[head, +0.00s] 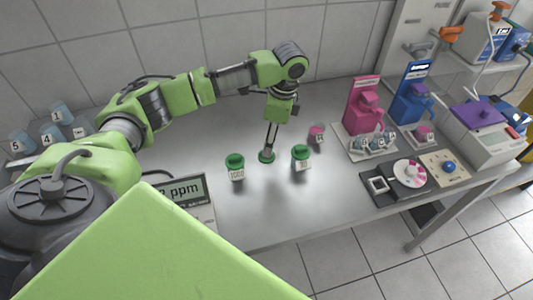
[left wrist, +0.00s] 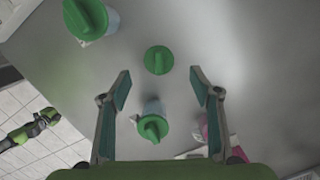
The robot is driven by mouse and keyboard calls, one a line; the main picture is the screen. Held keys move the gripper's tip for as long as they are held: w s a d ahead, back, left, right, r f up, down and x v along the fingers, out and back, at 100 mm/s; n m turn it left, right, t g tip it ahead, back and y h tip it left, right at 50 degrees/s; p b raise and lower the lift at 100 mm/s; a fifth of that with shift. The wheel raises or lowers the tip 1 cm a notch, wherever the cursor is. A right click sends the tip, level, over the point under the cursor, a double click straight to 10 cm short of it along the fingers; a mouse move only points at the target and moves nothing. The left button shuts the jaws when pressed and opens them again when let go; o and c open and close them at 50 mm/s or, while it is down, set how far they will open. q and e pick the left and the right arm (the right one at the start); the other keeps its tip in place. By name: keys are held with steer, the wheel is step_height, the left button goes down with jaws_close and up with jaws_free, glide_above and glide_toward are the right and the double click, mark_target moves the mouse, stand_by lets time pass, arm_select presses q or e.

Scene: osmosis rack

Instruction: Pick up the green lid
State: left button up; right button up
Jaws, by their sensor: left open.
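A loose green lid (head: 266,157) lies flat on the metal table. It also shows in the left wrist view (left wrist: 158,60) as a round green disc, centred between the fingers and just past their tips. My left gripper (head: 269,148) points down right above this lid, open and empty. Its two fingers show apart in the left wrist view (left wrist: 160,85). Whether the fingertips reach down around the lid is hard to tell. One jar with a green lid (head: 235,162) stands left of the gripper, another (head: 301,152) to the right. My right gripper is not in view.
A small pink-lidded container (head: 317,132) stands behind the right jar. A ppm meter (head: 184,190) sits at front left. Pink (head: 364,108) and blue (head: 412,95) devices and a black tray (head: 395,185) are on the right. Numbered bottles (head: 50,132) stand far left.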

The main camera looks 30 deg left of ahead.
mark_target(264, 160)
arm_select(q)
steer(key=shift+a+f+p, duration=0.1)
steer(key=shift+f+p, duration=0.2)
steer(key=shift+f, duration=0.3)
steer(key=f, duration=0.2)
steer(key=f+p, duration=0.1)
steer(key=shift+s+a+f, duration=0.25)
steer(key=shift+s, duration=0.1)
steer(key=shift+w+f, duration=0.1)
steer(key=shift+f, duration=0.3)
steer(key=c, duration=0.8)
